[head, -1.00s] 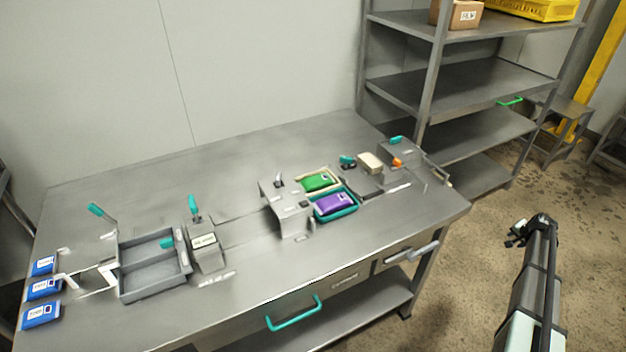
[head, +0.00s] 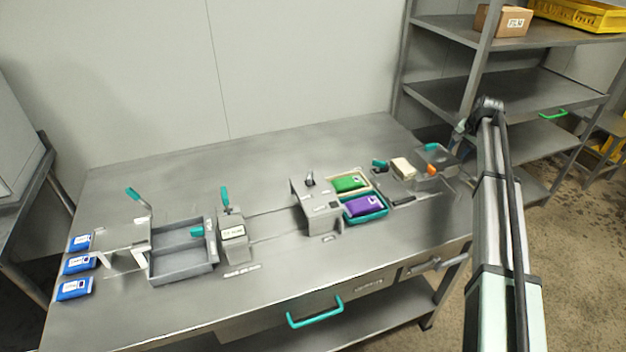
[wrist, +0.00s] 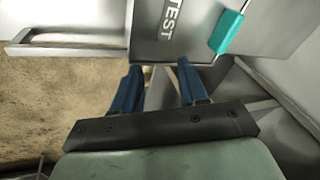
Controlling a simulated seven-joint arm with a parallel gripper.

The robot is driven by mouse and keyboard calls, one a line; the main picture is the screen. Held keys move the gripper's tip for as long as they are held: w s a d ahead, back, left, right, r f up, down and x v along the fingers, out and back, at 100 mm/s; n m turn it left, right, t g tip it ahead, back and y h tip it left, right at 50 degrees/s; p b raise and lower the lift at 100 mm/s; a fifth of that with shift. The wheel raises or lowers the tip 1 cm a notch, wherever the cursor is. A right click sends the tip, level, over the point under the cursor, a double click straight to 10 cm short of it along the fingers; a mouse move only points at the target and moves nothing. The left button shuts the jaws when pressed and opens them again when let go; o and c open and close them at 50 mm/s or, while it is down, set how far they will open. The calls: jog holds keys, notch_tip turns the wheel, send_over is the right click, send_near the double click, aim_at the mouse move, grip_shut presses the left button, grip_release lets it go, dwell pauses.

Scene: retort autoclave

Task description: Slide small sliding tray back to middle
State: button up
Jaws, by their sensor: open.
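A shallow grey open tray (head: 182,264) sits at the left of the table in the head view, with a teal grip (head: 197,231) at its right wall. A tan tray with a green pouch (head: 349,183) and a teal tray (head: 372,215) with a purple pouch (head: 362,205) sit right of centre. I cannot tell for certain which is the small sliding tray. My gripper (wrist: 157,66) is open and empty in the wrist view, its blue fingers apart near a grey plate marked TEST (wrist: 152,35) with a teal handle (wrist: 228,32). The head view does not show the fingers clearly.
Grey blocks (head: 235,240) and (head: 318,205) stand along the table, with teal levers. Blue packs (head: 78,264) lie at the far left. A beige block (head: 403,168) and a grey box (head: 436,162) are at the right end. A shelf rack (head: 480,95) stands behind. The table's back is clear.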

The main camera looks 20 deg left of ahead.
jog(key=s+a+r+n+g, duration=0.1)
jog(key=s+a+r, duration=0.15)
jog(key=a, duration=0.65)
jog(key=s+a+r+n, duration=0.1)
jog(key=s+a+n, duration=0.15)
jog(key=a, duration=0.65)
notch_tip(320, 180, up, 8)
jog(key=n+g+h, duration=0.2)
jog(key=n, duration=0.8)
send_over(223, 188)
notch_tip(223, 188, down, 14)
jog(key=shift+d+r, duration=0.1)
jog(key=shift+r, duration=0.15)
grip_shut()
